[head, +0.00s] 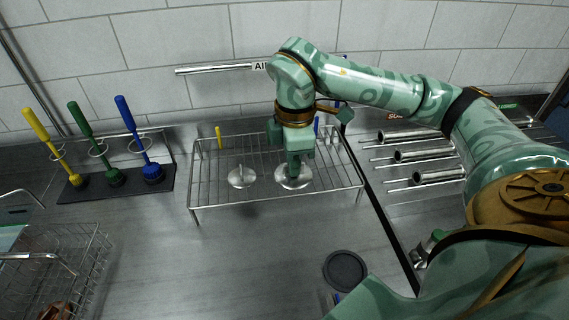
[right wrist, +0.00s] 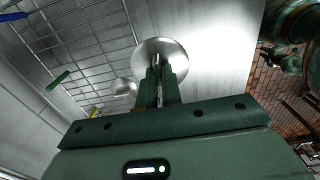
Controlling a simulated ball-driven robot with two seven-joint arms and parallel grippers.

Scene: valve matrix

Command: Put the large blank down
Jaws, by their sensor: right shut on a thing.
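The large blank (head: 294,184) is a shiny metal disc with a grip standing up from its middle. My right gripper (head: 294,174) is shut on that grip, pointing down at the wire rack (head: 192,205). In the right wrist view, the disc (right wrist: 160,50) shows just beyond the fingertips (right wrist: 159,85). I cannot tell whether the disc touches the rack wires or hangs just above them. A smaller blank (head: 241,178) with an upright pin rests on the rack to the left. My left gripper is not in view.
A dark holder (head: 120,188) with yellow, green and blue brushes stands at the left. A wire basket (head: 85,262) is at the lower left. Metal tubes (head: 436,176) lie on rods at the right. A dark round-topped thing (head: 345,270) stands in front. The counter (head: 190,265) before the rack is clear.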

